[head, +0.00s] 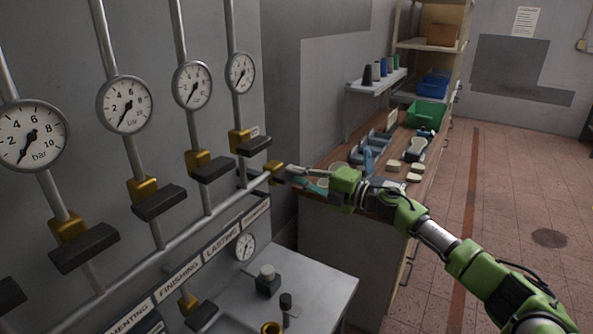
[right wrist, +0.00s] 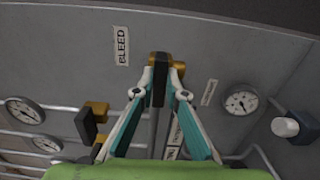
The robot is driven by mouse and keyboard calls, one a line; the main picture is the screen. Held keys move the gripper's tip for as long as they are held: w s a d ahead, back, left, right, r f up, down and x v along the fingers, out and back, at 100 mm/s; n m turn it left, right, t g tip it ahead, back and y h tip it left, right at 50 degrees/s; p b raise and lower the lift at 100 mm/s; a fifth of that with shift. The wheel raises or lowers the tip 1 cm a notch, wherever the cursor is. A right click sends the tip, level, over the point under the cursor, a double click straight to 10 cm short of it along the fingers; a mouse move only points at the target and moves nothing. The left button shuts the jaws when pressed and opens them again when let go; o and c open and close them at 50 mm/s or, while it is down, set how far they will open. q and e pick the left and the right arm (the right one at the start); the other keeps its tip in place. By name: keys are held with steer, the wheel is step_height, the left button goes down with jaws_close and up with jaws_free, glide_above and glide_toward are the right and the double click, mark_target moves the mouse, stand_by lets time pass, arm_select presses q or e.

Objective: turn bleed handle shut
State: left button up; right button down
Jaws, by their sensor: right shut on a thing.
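The bleed valve is a brass body (right wrist: 158,58) with a dark handle (right wrist: 159,88), at the right end of the pipe in the head view, where its brass part (head: 276,167) shows. In the right wrist view a BLEED label (right wrist: 122,45) is on the wall to its left. My right gripper (head: 292,175) reaches the valve from the right. Its two fingers (right wrist: 160,82) are closed on either side of the dark handle. In the head view the fingers partly hide the handle, so its exact angle is hard to tell there. My left gripper is not in view.
Several gauges (head: 125,104) and dark-handled brass valves (head: 158,203) line the wall at left. A grey cabinet top (head: 318,287) with a dark block (head: 267,283) stands below. A wooden bench (head: 346,155) with shoe lasts and bins is behind my gripper. Floor at right is open.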

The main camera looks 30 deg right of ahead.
steer(key=shift+m, duration=0.3)
steer(key=c, duration=2)
jaws_free()
steer(key=shift+w+a, duration=0.1)
steer(key=shift+c, duration=0.2)
steer(key=v, duration=1.2)
